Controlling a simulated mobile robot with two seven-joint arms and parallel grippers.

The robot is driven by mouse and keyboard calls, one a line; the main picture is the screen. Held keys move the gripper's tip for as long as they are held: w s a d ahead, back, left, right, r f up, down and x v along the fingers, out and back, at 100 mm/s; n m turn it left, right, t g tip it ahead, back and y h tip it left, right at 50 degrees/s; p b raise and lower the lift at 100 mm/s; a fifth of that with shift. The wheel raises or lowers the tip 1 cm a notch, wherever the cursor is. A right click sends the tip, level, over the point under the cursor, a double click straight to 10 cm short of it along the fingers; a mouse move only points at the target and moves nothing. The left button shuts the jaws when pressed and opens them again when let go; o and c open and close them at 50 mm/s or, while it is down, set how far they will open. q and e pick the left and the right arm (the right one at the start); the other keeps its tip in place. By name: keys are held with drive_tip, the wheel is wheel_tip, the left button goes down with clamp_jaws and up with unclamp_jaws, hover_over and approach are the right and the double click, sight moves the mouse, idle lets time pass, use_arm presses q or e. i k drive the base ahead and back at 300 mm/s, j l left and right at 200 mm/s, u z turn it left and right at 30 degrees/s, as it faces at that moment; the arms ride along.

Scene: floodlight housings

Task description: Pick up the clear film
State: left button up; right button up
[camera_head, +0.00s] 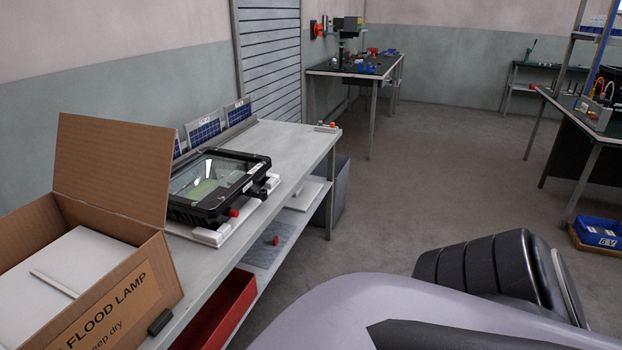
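A black floodlight housing (253,178) lies face up on a white pad (208,236) on the workbench at left. Its glass front (207,178) shows bright reflections and a greenish patch beneath. I cannot make out a separate clear film; if one lies on the glass, it cannot be told from the glass here. Neither of my grippers shows in this view. A large lilac-grey and black part of my own body fills the lower right.
An open cardboard box (118,306) marked FLOOD LAMP stands on the bench's near end, its flap raised. A red bin (222,310) sits below. Small solar panels (203,135) stand along the bench's back. Open floor lies to the right.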

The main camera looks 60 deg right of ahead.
sight(263, 251)
drive_tip(key=z, duration=1.65)
drive_tip(key=i+l+z, duration=0.65)
drive_tip(key=i, duration=0.25)
drive_tip(key=i+l+z, duration=0.1)
drive_tip(key=i+z, duration=0.4)
drive_tip(key=i, duration=0.6)
drive_tip(key=i+u, duration=0.3)
drive_tip(key=i, duration=0.2)
drive_tip(key=i+l+u, duration=0.35)
drive_tip(key=i+u, duration=0.2)
drive_tip(key=u, duration=0.2)
drive_tip(key=i+l+u, duration=0.15)
drive_tip(key=u, duration=0.3)
drive_tip(key=i+l+u, duration=0.15)
drive_tip(key=u, duration=0.25)
drive_tip(key=i+l+u, duration=0.1)
drive_tip(key=l+u, duration=0.15)
drive_tip(key=u, duration=0.2)
drive_tip(key=i+l+u, duration=0.1)
drive_tip(key=l+u, duration=0.15)
drive_tip(key=u, duration=0.15)
